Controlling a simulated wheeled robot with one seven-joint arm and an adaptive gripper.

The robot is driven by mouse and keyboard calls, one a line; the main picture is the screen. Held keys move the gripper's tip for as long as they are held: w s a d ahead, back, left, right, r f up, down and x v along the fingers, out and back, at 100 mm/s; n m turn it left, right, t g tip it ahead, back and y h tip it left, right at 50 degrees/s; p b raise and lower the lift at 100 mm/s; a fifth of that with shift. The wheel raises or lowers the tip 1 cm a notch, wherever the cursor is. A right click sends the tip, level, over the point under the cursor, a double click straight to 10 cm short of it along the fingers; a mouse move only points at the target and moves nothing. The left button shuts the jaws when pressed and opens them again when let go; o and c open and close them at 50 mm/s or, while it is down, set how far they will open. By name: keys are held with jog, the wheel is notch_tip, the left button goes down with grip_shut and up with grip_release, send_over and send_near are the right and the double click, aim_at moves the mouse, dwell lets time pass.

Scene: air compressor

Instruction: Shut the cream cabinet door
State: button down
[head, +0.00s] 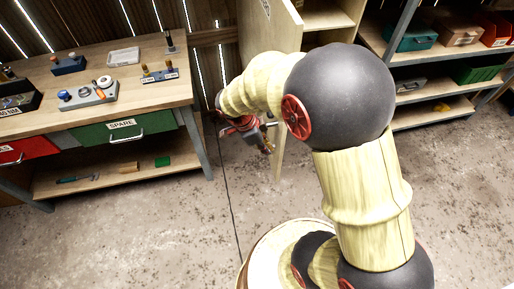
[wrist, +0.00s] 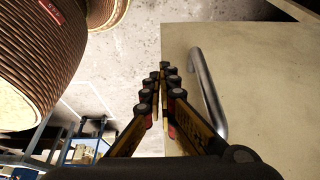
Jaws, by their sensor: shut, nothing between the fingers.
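The cream cabinet door (head: 266,31) stands open at the top centre of the head view, with the cabinet's shelves (head: 328,17) exposed to its right. My arm hides much of the door. In the wrist view the door's face (wrist: 268,85) fills the right side, with a grey bar handle (wrist: 207,92) on it. My gripper (wrist: 165,72) is shut and empty, its fingertips overlapping the door's left edge in this view, just left of the handle. I cannot tell whether it touches the door. In the head view my gripper (head: 267,147) is beside the door's lower part.
A workbench (head: 150,45) with a green SPARE drawer (head: 122,138) and small parts stands at the left. A shelf rack (head: 440,55) with bins stands at the right. The concrete floor (head: 140,235) between them is clear.

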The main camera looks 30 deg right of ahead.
jog(key=shift+s+d, duration=0.25)
jog(key=shift+d, duration=0.45)
jog(key=shift+d, duration=0.1)
